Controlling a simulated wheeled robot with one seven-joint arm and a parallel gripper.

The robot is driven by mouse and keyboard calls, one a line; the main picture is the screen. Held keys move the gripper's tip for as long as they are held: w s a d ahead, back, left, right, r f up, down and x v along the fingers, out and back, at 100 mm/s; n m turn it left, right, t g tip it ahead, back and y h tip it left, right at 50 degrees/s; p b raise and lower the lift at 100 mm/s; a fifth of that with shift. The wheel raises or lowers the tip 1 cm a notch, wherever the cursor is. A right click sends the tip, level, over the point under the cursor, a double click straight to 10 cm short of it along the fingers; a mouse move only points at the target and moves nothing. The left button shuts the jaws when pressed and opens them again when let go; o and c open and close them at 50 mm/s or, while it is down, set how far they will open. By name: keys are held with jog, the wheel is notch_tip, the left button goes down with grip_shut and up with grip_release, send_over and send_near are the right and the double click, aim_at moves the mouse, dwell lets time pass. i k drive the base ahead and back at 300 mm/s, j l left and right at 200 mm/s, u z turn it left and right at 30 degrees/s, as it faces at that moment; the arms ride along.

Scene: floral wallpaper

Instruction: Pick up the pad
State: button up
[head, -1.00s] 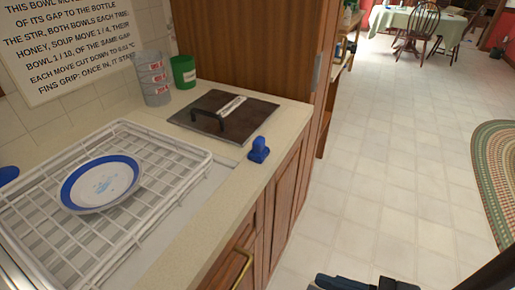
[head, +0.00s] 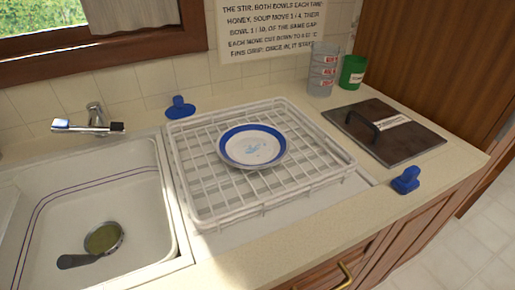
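I cannot tell for certain which thing is the pad. A round green item with a dark handle (head: 103,238) lies in the white sink (head: 140,205) at the left. A dark flat square slab with a black handle and a white label (head: 410,141) lies on the counter at the right. A blue object (head: 406,181) stands near the counter's front edge, and another blue object (head: 180,109) is by the wall behind the rack. My gripper is not in view.
A white wire rack (head: 215,195) holds a blue-rimmed plate (head: 234,159). Stacked grey cups (head: 322,75) and a green cup (head: 353,72) stand by the wall. A faucet (head: 95,122) rises behind the sink. Bare counter (head: 350,215) runs along the front.

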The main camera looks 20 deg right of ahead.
aim_at(404, 183)
jog(key=l+u, duration=0.7)
jog(key=k+l+u, duration=0.1)
jog(key=l+u, duration=0.25)
jog(key=l, duration=0.15)
